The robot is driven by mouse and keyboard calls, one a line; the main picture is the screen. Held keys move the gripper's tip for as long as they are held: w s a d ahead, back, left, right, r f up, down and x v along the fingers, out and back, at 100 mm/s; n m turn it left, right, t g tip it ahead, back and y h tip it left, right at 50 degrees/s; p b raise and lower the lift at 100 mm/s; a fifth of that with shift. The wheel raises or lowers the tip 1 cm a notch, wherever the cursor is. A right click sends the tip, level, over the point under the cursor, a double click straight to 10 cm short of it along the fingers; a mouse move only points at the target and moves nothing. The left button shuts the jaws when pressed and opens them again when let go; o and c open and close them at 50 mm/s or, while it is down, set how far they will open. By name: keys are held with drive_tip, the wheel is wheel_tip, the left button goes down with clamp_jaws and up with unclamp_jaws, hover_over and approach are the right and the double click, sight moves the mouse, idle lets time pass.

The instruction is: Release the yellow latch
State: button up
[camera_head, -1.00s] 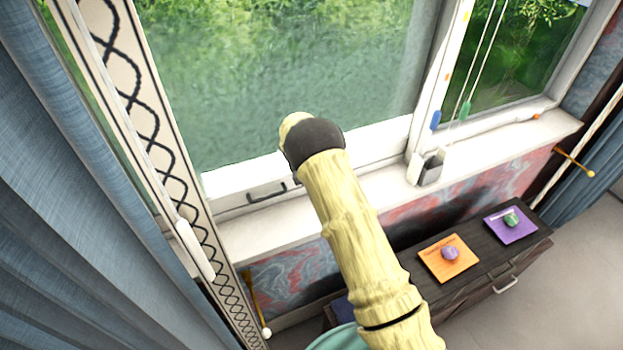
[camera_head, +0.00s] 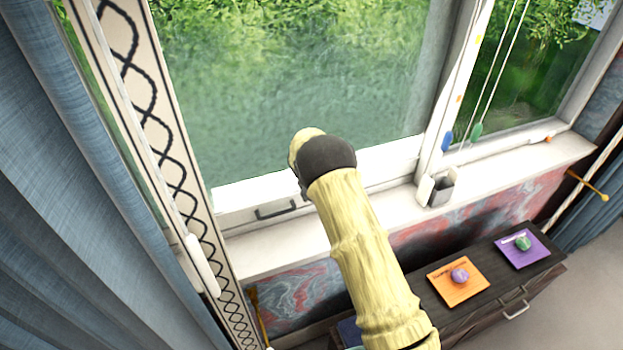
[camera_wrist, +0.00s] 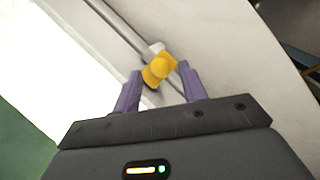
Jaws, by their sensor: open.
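The yellow latch (camera_wrist: 160,67) shows in the wrist view, at the end of a grey metal bar on the white window frame. My gripper (camera_wrist: 159,79) has two purple fingers, open, one on each side of the latch near their tips. I cannot tell whether either finger touches it. In the head view my yellow arm reaches up to the window's lower frame, and its dark wrist joint hides the latch and the gripper there.
A dark handle (camera_head: 276,209) sits on the lower sash, left of my arm. A small grey holder (camera_head: 441,187) stands on the white sill. Below, a dark cabinet (camera_head: 487,294) carries an orange mat (camera_head: 444,285) and a purple mat (camera_head: 536,259). Blue curtain (camera_head: 70,230) hangs at left.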

drive_tip(key=b+v, duration=0.4)
drive_tip(key=v, duration=1.2)
drive_tip(key=shift+r+b, duration=0.15)
drive_tip(key=shift+b, duration=0.2)
drive_tip(key=shift+s, duration=0.1)
drive_tip(key=s+d+m+y, duration=0.1)
drive_tip(key=s+d+m, duration=0.4)
drive_tip(key=s, duration=0.5)
drive_tip(key=s+d+f+m+y, duration=0.1)
drive_tip(key=s+d+m, duration=0.4)
drive_tip(key=s, duration=0.5)
drive_tip(key=s+d+m, duration=0.5)
drive_tip(key=s+d, duration=0.3)
drive_tip(key=s, duration=0.2)
drive_tip(key=shift+f+y, duration=0.25)
drive_tip(key=shift+y, duration=0.15)
drive_tip(key=shift+c, duration=0.2)
drive_tip(key=shift+a, duration=0.1)
drive_tip(key=shift+c, duration=0.4)
